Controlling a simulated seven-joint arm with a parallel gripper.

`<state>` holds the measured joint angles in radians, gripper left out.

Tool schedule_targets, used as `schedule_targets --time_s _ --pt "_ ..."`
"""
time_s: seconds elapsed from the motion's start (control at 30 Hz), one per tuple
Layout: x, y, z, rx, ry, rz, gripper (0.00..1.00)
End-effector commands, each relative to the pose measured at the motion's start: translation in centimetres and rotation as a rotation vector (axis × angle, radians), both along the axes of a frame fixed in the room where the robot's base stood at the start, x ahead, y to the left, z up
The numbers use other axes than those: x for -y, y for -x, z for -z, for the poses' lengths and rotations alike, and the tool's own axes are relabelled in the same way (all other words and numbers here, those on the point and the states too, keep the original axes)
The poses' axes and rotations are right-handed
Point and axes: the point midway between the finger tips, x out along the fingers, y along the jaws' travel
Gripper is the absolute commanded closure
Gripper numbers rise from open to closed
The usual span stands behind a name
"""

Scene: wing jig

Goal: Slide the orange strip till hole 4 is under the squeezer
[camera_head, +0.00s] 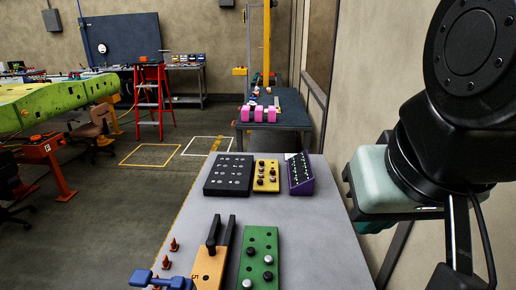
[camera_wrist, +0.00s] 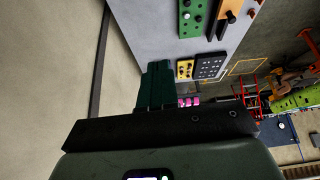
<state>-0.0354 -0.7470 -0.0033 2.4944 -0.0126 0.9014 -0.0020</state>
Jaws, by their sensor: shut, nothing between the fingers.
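The orange strip (camera_head: 208,268) lies at the near edge of the grey bench, with a dark "5" on its left side. The black squeezer (camera_head: 229,240), with two dark upright bars, stands over its far part. Which hole is under it cannot be told. The orange strip (camera_wrist: 229,24) and the squeezer (camera_wrist: 217,18) also show at the top of the wrist view. My gripper (camera_wrist: 157,68) shows its dark green fingers together and empty, apart from the strip, over the bench's wall side.
A green block (camera_head: 259,258) with knobs sits right of the strip. A blue part (camera_head: 160,279) and small orange cones (camera_head: 174,244) are at left. Black (camera_head: 228,174), yellow (camera_head: 266,176) and purple (camera_head: 300,174) panels stand farther back. The bench middle is clear.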

Motion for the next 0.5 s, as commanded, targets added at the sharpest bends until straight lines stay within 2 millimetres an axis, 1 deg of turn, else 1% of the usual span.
schedule_targets --time_s 0.13,0.23,0.33,0.37,0.43,0.47,0.5 --pt "0.0 0.0 0.0 0.000 0.000 0.000 1.00" --pt "-0.1 -0.2 -0.1 -0.004 0.001 -0.004 0.85" --pt "-0.5 -1.4 -0.3 -0.024 0.007 -0.030 0.69" --pt "-0.8 -2.1 -0.5 -0.033 0.011 -0.043 0.65" --pt "-1.6 -4.0 -0.7 -0.062 0.020 -0.083 0.54" --pt "-2.1 -5.0 -0.7 -0.077 0.025 -0.103 0.49" --pt "-2.8 -6.5 -0.7 -0.097 0.033 -0.133 0.43"
